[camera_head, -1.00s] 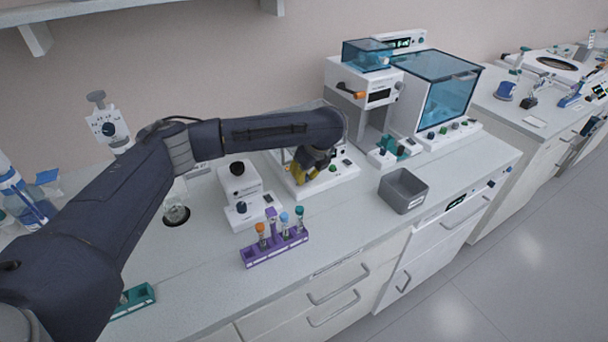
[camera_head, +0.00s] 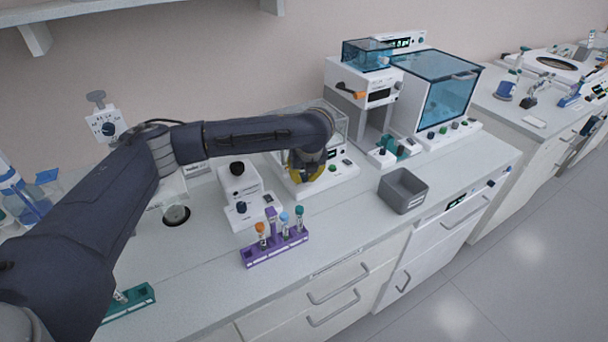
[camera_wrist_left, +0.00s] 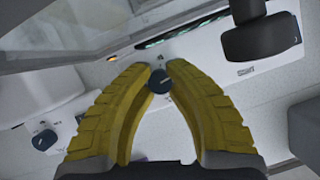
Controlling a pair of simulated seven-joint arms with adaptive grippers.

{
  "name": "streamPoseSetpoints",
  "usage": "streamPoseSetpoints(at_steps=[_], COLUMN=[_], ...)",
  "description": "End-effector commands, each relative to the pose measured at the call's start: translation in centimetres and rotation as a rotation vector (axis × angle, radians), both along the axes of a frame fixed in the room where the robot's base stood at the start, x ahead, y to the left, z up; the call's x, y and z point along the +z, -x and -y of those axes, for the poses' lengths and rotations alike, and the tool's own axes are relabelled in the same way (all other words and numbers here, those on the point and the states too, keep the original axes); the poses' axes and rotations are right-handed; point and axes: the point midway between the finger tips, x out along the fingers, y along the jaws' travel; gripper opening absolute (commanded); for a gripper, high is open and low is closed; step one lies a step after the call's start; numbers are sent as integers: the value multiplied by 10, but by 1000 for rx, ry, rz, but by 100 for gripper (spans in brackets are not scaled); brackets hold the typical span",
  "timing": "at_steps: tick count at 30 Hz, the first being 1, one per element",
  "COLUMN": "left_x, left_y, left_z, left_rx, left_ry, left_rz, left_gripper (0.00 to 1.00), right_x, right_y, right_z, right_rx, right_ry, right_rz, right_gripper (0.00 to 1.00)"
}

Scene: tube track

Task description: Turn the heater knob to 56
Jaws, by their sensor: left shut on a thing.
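My left gripper (camera_head: 308,176), with yellow ribbed fingers, reaches down to the front of a white instrument (camera_head: 335,177) with a clear cover, near the middle of the bench. In the left wrist view the fingertips (camera_wrist_left: 161,70) are shut on a small dark round knob (camera_wrist_left: 160,83) on the white panel. The fingers hide the knob in the head view. Its setting and any number on a display cannot be read. My right gripper is not in view.
A purple rack (camera_head: 262,257) with several tubes stands in front, and a grey bin (camera_head: 403,190) to the right. A white device with a dark knob (camera_head: 241,207) is at the left. A blue-lidded machine (camera_head: 452,100) stands behind. The bench front is clear near the bin.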

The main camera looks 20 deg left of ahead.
Motion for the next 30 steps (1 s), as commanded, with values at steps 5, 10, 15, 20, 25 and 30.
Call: streamPoseSetpoints(at_steps=[5, 10, 15, 20, 25, 30], left_x=[1, 1, 1, 1, 2, 16], left_y=[-2, -2, -1, -1, 0, 3], left_z=[-2, -2, -1, -1, 0, 2], left_rx=[1, 2, 1, 1, 0, -1], left_ry=[-3, -3, -2, -1, -2, -1], left_rz=[5, 5, 3, 3, 3, 5], left_gripper=[0, 21, 41, 46, 46, 46], right_x=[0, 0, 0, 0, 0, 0], right_y=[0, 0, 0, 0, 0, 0], right_z=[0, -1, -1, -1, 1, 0], right_rx=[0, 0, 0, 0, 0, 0], right_ry=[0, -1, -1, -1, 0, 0], right_rz=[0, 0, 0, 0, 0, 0], right_gripper=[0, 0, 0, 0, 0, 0])
